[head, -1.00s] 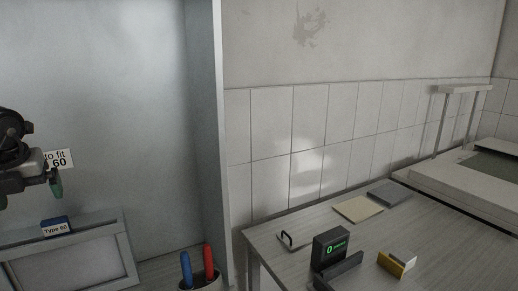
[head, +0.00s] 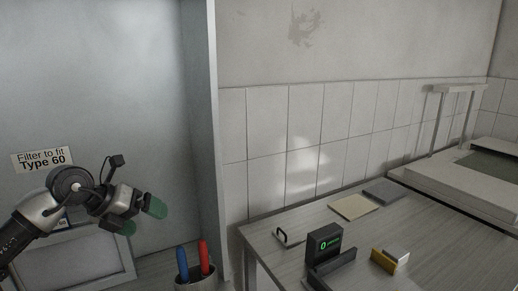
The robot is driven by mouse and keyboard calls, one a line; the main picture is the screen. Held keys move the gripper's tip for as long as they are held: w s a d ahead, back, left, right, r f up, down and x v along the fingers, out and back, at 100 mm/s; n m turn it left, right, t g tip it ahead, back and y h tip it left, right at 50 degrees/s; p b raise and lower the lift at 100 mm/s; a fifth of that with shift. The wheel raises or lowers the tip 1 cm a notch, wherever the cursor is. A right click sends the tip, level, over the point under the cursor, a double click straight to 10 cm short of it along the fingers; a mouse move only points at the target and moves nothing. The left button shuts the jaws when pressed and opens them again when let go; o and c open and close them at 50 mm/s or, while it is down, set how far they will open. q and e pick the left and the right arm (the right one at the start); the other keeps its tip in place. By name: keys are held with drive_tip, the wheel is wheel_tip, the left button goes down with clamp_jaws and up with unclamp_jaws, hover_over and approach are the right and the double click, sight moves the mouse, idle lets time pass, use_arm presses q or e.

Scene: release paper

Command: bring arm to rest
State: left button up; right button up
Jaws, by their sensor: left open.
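My left gripper (head: 143,218) is at the left of the head view, with green fingertips spread apart and nothing between them. Its arm comes in from the lower left, in front of a grey framed panel (head: 75,268). The gripper is to the right of the label "Filter to fit Type 60" (head: 42,160), which is on the cabinet's back wall. My right gripper is not in view.
A cup (head: 197,282) with a blue and a red pen stands below and right of the gripper. The cabinet's side wall (head: 212,130) rises behind it. On the right, a table (head: 395,230) holds a dark device with a green display (head: 324,244), a yellow block (head: 384,262) and flat pads (head: 355,207).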

use_arm(q)
drive_tip(key=s+d+n+t+h, duration=0.3)
drive_tip(key=d+n+t+h, duration=0.15)
drive_tip(key=d, duration=0.35)
drive_tip(key=s+d+n+t+h, duration=0.3)
drive_tip(key=d+t+h, duration=0.1)
drive_tip(key=d+h, duration=0.25)
drive_tip(key=s+a+f+n+t+y, duration=0.1)
drive_tip(key=s+a+f+n+y, duration=0.35)
drive_tip(key=f+n+y, duration=0.6)
drive_tip(key=s+a+f+n+y, duration=0.3)
drive_tip(key=a+f+n+y, duration=0.4)
drive_tip(key=n, duration=0.6)
drive_tip(key=s+d+f+n+g, duration=0.1)
drive_tip(key=s+f+g, duration=0.45)
drive_tip(key=s, duration=0.45)
drive_tip(key=s+d+f+n+g, duration=0.1)
drive_tip(key=s+f+n+g, duration=0.1)
drive_tip(key=s+f+g, duration=0.6)
drive_tip(key=s+f+t, duration=0.1)
drive_tip(key=s+f, duration=0.1)
drive_tip(key=f, duration=1)
drive_tip(key=s+f, duration=0.2)
drive_tip(key=f, duration=1.1)
drive_tip(key=s+a+f+g, duration=0.1)
drive_tip(key=s+a+f, duration=0.2)
drive_tip(key=s+f, duration=1.1)
drive_tip(key=shift+s+f+m, duration=0.3)
drive_tip(key=shift+s+f, duration=0.1)
drive_tip(key=shift+s, duration=0.2)
